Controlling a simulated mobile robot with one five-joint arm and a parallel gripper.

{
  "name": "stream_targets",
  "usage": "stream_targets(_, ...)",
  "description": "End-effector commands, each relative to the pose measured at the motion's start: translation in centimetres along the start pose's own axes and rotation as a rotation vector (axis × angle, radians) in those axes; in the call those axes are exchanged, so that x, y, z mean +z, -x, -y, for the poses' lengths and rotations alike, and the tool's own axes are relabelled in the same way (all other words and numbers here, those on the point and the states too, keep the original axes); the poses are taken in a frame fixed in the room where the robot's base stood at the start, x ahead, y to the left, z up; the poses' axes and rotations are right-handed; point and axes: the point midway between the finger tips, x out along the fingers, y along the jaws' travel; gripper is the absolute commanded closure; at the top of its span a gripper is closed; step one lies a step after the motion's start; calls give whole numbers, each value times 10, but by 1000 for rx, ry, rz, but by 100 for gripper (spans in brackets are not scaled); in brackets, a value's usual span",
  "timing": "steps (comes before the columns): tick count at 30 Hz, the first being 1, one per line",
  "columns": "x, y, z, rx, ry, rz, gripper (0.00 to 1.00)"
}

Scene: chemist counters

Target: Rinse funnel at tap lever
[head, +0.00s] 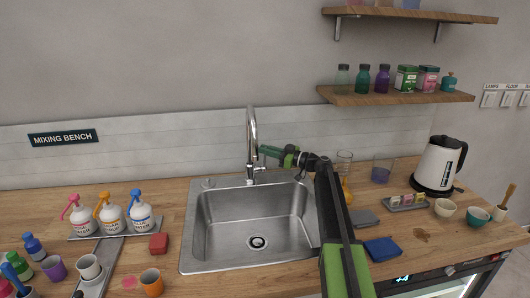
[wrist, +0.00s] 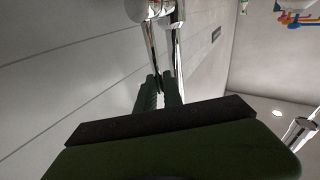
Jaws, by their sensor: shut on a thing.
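The chrome tap (head: 252,135) stands behind the steel sink (head: 215,225). My gripper (head: 262,151) reaches in from the right and is at the tap, just right of its column. In the wrist view its two fingers (wrist: 163,85) are close together on a thin chrome piece, which looks like the tap lever (wrist: 153,50). The tap's chrome body also shows in the wrist view (wrist: 145,8). No water stream shows. I cannot make out a funnel for sure; a small yellow thing (head: 346,190), partly hidden by my arm, stands right of the sink.
A clear glass (head: 344,158), a blue cup (head: 381,171) and a kettle (head: 438,165) stand to the right. A tray of pump bottles (head: 112,217) and a red block (head: 158,243) are left. The sink bowl is empty.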

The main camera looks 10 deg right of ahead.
Motion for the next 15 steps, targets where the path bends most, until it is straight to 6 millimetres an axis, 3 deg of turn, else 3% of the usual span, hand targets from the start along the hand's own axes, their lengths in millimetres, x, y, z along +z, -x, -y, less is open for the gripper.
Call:
stream_targets(1,0,-3,4,-10,2,0,100)
stream_targets(2,0,-2,3,-9,2,0,86)
stream_targets(6,0,3,0,-3,1,1,68)
stream_targets(15,0,10,-4,4,1,2,68)
